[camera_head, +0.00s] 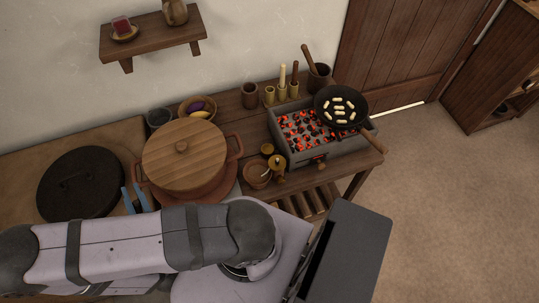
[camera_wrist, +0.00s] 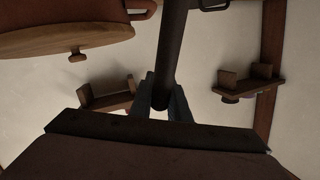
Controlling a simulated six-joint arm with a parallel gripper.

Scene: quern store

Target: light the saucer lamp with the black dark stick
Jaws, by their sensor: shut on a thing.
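My gripper (camera_wrist: 162,100) is shut on a dark, round stick (camera_wrist: 172,45) in the wrist view. The stick runs up past the top edge and no glow shows on its visible part. In the head view the blue fingertips (camera_head: 133,201) show beside the left of the lidded pot; my arm hides the rest, and the stick cannot be made out. A small clay bowl (camera_head: 257,175) stands right of the pot, with small brass pieces (camera_head: 277,163) beside it. A small dish with a red block (camera_head: 124,33) sits on the wall shelf. I cannot tell which is the saucer lamp; no flame shows.
A brazier (camera_head: 285,147) holds glowing coals, with a black pan (camera_head: 341,105) on its right part. A pale stick (camera_head: 282,76) and a brown one (camera_head: 295,74) stand in holders behind. The large lidded pot (camera_head: 185,155) and dark round lid (camera_head: 80,184) crowd the left.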

